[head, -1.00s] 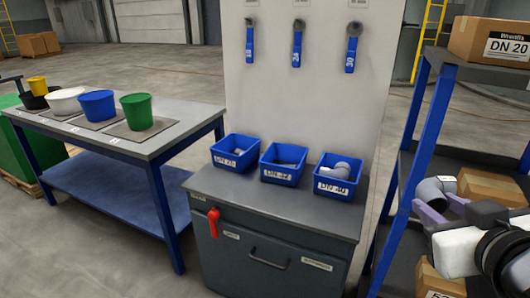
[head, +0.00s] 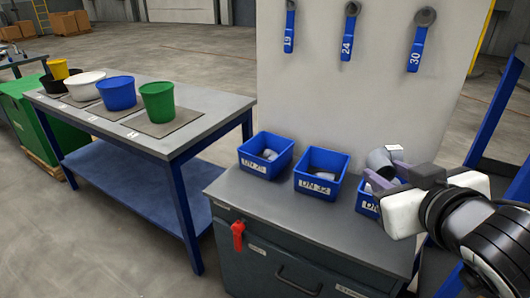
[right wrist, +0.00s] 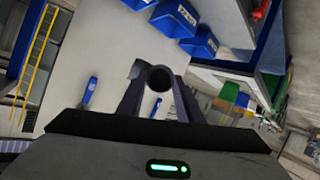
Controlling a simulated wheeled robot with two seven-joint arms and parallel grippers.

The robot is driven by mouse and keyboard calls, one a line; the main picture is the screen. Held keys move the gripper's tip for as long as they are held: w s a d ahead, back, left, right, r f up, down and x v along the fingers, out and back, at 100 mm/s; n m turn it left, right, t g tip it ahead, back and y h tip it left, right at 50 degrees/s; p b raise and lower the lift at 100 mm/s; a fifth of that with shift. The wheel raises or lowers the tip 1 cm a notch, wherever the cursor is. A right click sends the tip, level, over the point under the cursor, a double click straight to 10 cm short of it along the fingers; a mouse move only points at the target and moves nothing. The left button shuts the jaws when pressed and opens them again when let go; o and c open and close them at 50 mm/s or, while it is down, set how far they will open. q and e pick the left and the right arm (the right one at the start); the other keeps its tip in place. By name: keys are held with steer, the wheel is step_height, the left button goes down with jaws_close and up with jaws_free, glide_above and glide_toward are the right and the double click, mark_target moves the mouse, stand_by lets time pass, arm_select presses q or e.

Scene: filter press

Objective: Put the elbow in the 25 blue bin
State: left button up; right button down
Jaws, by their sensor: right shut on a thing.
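My right gripper (head: 386,176) is shut on a grey pipe elbow (head: 380,160) and holds it up at the right, in front of the rightmost blue bin (head: 366,205) in the head view. In the right wrist view the elbow (right wrist: 154,77) sits between the two fingers, its round opening showing. The leftmost blue bin (head: 251,166), whose label seems to read DN 25, stands on the grey cabinet with grey fittings inside. The elbow is well to the right of this bin. My left gripper is not in view.
The DN 32 bin (head: 318,187) stands between the other two bins. A panel (head: 385,95) with hanging wrenches rises behind them. A table (head: 200,140) with several buckets stands at the left. A blue shelf post (head: 495,115) is at the right.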

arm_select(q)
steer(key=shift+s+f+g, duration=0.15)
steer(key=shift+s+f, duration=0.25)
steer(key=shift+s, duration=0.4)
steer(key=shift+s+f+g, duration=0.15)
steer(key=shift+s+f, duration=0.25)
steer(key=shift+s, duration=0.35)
